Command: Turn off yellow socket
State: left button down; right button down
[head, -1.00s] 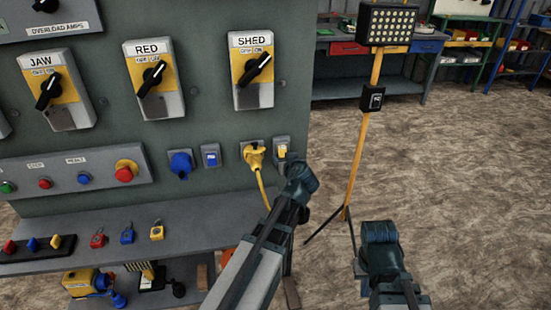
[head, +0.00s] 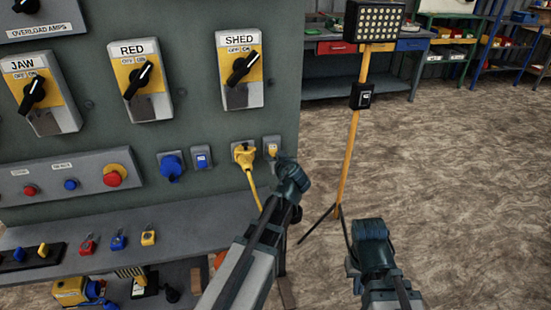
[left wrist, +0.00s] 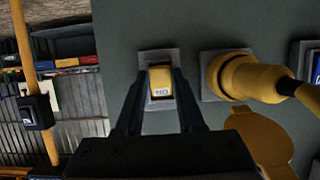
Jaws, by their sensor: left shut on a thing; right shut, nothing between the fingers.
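The yellow socket (head: 243,155) is on the grey-green panel with a yellow plug and cable in it. It also shows in the left wrist view (left wrist: 245,78), right of a small yellow rocker switch (left wrist: 161,82) in a grey frame. The rocker bears small lettering that looks upside down there. My left gripper (left wrist: 159,92) has its two dark fingers at the rocker, one on each side, shut on it. In the head view the rocker (head: 273,150) is partly covered by my left arm, which hides the fingers. My right gripper (head: 354,264) is low, right of the panel; its fingers are hard to see.
A blue socket (head: 171,166) and its blue switch (head: 201,157) are left of the yellow socket. Rotary switches, including the SHED switch (head: 241,70), are above. A shelf (head: 190,228) juts out below. A yellow lamp stand (head: 346,160) stands right of the panel, near my arms.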

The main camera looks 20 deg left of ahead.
pick_arm(q)
jog(key=f+t+y+b, duration=0.1)
jog(key=t+b, duration=0.1)
jog(key=b, duration=0.5)
jog(key=shift+f+t+y, duration=0.15)
jog(key=shift+t+y, duration=0.25)
jog(key=c, duration=0.5)
grip_release()
